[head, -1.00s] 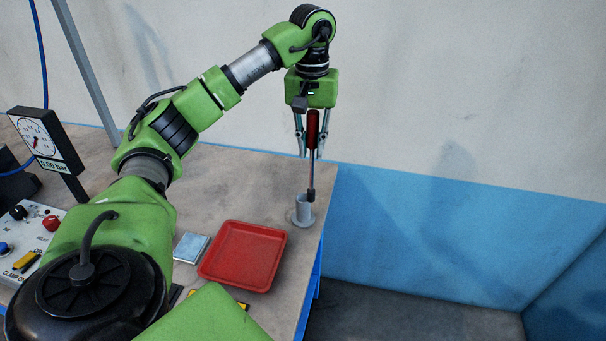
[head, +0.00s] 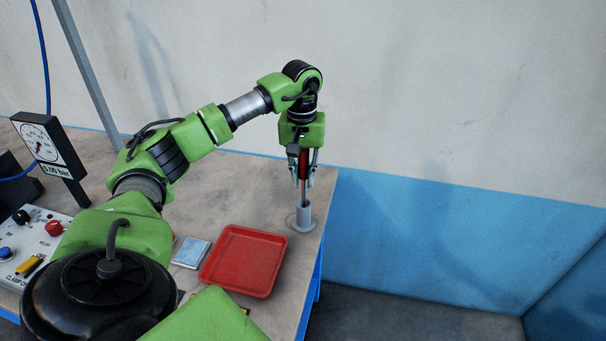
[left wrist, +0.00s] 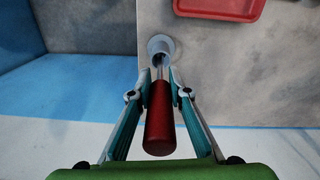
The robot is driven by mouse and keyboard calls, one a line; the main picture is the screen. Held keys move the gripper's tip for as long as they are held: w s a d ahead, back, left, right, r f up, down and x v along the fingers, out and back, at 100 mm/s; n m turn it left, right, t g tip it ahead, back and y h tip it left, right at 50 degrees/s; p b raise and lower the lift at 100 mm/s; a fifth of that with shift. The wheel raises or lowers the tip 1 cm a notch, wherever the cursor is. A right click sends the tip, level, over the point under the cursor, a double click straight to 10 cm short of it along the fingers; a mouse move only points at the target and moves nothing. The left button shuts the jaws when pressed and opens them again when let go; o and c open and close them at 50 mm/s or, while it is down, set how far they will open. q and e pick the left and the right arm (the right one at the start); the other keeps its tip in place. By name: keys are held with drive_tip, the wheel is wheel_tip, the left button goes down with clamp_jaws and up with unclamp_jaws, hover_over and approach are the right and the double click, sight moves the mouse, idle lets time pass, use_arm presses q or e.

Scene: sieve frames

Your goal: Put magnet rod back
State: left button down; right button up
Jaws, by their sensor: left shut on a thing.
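The magnet rod has a dark red handle (head: 303,162) and a thin metal shaft. My left gripper (head: 303,180) is shut on it and holds it upright, pointing down. The grey cylindrical holder (head: 304,214) stands on a round base near the table's right edge. The shaft's lower end is at the holder's mouth and seems to be inside it. In the left wrist view the red handle (left wrist: 159,120) lies between the two fingers, and the shaft runs to the holder's opening (left wrist: 161,46). The tip is hidden. My right gripper is not in view.
A red tray (head: 243,260) lies left of the holder, with a small light-blue box (head: 191,252) beside it. A gauge (head: 47,144) and a control panel (head: 31,243) stand at the left. The table's right edge is close to the holder.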

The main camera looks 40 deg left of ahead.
use_arm(q)
drive_tip(key=shift+f, duration=0.1)
drive_tip(key=c, duration=1.9)
unclamp_jaws()
